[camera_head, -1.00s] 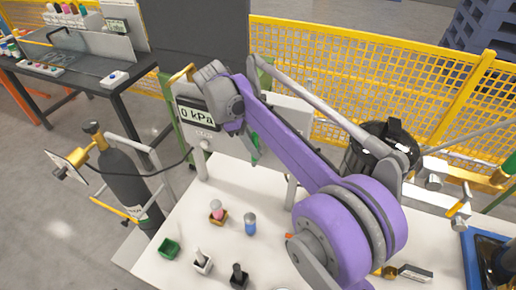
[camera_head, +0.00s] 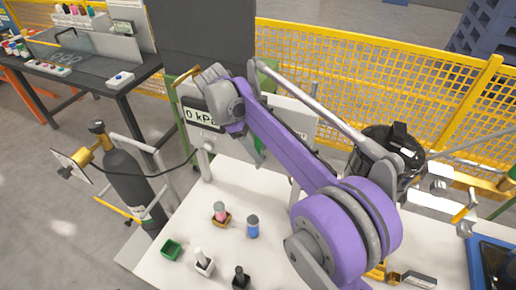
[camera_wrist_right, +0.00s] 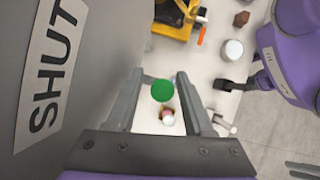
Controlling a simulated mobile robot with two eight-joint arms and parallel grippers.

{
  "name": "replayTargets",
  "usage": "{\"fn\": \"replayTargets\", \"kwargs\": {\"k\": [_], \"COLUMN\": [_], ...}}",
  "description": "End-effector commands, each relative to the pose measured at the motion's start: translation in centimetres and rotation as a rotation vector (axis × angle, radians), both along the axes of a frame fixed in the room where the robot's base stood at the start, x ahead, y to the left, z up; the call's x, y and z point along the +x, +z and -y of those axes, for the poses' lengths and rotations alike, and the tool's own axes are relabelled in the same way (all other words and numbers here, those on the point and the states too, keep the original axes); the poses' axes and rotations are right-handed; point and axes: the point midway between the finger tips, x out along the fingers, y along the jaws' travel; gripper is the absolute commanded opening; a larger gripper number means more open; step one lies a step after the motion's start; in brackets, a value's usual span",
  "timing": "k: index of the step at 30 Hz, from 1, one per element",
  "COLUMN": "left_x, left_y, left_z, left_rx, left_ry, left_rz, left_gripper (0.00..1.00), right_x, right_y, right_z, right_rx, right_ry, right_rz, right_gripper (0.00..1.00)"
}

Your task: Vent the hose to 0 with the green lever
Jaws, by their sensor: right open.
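The gauge box (camera_head: 199,115) at the back of the white table reads 0 kPa; my right arm hides part of it. A dark hose (camera_head: 172,170) runs from it to the grey cylinder (camera_head: 130,178). My right gripper (camera_head: 250,150) is beside the gauge box, to its right. In the right wrist view the gripper (camera_wrist_right: 160,74) is open, with a round green end (camera_wrist_right: 163,90), apparently the green lever's, showing between its fingers. I cannot tell if the fingers touch it. A grey panel (camera_wrist_right: 50,80) marked SHUT is close on the left. My left gripper is not in view.
Small coloured holders and bottles stand on the white table, including a green tray (camera_head: 171,250) and a blue bottle (camera_head: 253,227). A yellow mesh fence (camera_head: 360,70) closes off the back.

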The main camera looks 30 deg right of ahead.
Motion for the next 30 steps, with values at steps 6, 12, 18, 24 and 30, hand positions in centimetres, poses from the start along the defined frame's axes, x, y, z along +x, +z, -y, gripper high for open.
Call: {"fn": "replayTargets", "kwargs": {"k": [6, 12, 18, 24, 30], "left_x": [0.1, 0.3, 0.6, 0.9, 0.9], "left_y": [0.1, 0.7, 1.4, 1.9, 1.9], "left_z": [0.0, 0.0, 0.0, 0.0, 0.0], "left_rx": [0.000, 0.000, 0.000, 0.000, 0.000], "left_ry": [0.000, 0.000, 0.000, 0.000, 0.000], "left_rz": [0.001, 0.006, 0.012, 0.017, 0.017], "left_gripper": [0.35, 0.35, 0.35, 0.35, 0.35], "right_x": [0.3, 1.4, 2.5, 3.0, 3.1], "right_y": [0.8, 4.1, 7.6, 9.4, 9.6], "right_z": [-0.4, -1.7, -3.1, -3.8, -4.0], "right_rx": [0.001, 0.001, 0.001, 0.001, 0.000], "right_ry": [0.001, 0.002, 0.002, 0.000, 0.000], "right_rz": [0.001, 0.001, 0.002, 0.001, 0.000], "right_gripper": [0.52, 0.52, 0.52, 0.52, 0.52]}}
